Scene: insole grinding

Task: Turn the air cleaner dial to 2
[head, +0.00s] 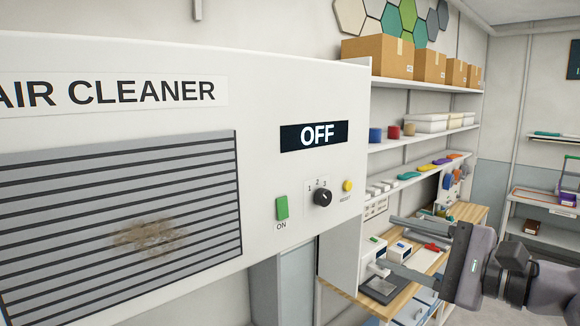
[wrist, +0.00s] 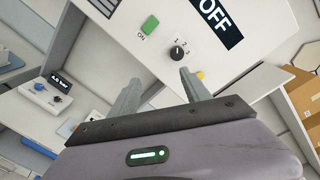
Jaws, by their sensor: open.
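The white air cleaner (head: 270,240) fills the left of the head view. Its display (head: 314,136) reads OFF. The black dial (head: 322,198) sits under the marks 1, 2 and 3, below the display. Which mark it points at is too small to tell. The dial also shows in the wrist view (wrist: 177,53), just beyond the fingers and between their lines. My gripper (head: 392,246) is open and empty, to the right of and below the dial in the head view, apart from the panel. It shows its two spread fingers in the wrist view (wrist: 160,90).
A green ON switch (head: 282,208) lies left of the dial and a yellow RESET button (head: 347,186) right of it. A dusty grille (head: 120,220) covers the panel's left. Shelves with boxes (head: 376,55) and a wooden workbench (head: 470,213) stand behind.

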